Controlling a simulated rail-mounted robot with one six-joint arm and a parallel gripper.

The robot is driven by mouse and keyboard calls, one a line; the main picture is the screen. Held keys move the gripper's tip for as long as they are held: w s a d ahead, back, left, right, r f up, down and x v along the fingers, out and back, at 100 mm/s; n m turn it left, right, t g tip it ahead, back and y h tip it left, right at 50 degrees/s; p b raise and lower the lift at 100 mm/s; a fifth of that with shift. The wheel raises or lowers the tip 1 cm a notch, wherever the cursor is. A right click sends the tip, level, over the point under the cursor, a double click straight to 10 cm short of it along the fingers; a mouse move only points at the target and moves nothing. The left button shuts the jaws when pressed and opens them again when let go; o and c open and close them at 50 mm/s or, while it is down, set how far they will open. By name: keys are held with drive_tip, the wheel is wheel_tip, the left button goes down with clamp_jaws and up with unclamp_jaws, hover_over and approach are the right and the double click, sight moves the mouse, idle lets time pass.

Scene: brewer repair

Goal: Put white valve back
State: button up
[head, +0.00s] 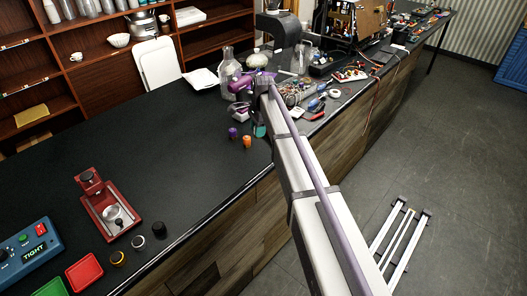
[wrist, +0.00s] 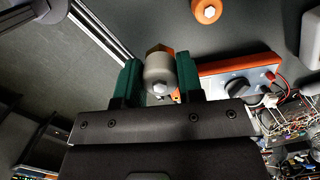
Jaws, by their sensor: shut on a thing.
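My gripper (wrist: 159,82) has two green fingers, shut on a pale grey-white valve (wrist: 158,70) with a brass-coloured hex end. In the head view my gripper (head: 260,130) is above the counter near its front edge, mostly hidden by my arm, and the held valve cannot be made out. A purple valve-like piece (head: 233,132) and an orange one (head: 247,141) stand just left of it. The orange piece also shows in the wrist view (wrist: 207,11). Three small round pieces, with yellow (head: 117,257), white (head: 138,241) and black (head: 159,229) tops, sit far to the lower left.
A red machine (head: 108,208) with a metal cup and a blue TIGHT box (head: 30,252) stand at the lower left, beside red (head: 84,272) and green trays. A glass bottle (head: 229,70) and electronics clutter (head: 295,92) lie behind my gripper. The middle counter is clear.

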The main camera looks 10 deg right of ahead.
sight(258, 153)
wheel_tip(258, 153, down, 9)
drive_tip(key=b, duration=0.7)
clamp_jaws()
drive_tip(key=o, duration=1.1)
unclamp_jaws()
drive_tip(key=shift+r, duration=0.1)
drive_tip(key=shift+c, duration=0.2)
drive_tip(key=r+p, duration=0.4)
drive_tip(key=d+r+p, duration=0.1)
drive_tip(key=r+p, duration=0.7)
drive_tip(key=shift+w+d+r+p, duration=0.15)
drive_tip(key=shift+d+r+p, duration=0.1)
drive_tip(key=shift+p, duration=0.05)
drive_tip(key=shift+s+f, duration=0.15)
drive_tip(key=shift+s, duration=0.15)
drive_tip(key=s+f+n+b, duration=0.1)
drive_tip(key=s+n, duration=0.7)
drive_tip(key=s, duration=0.8)
drive_tip(key=s+a+f+n+h+b, duration=0.1)
drive_tip(key=s+n, duration=0.7)
drive_tip(key=s, duration=0.8)
drive_tip(key=shift+s+a+f+b, duration=0.2)
drive_tip(key=shift+s+f+b, duration=0.05)
drive_tip(key=shift+f+b, duration=0.45)
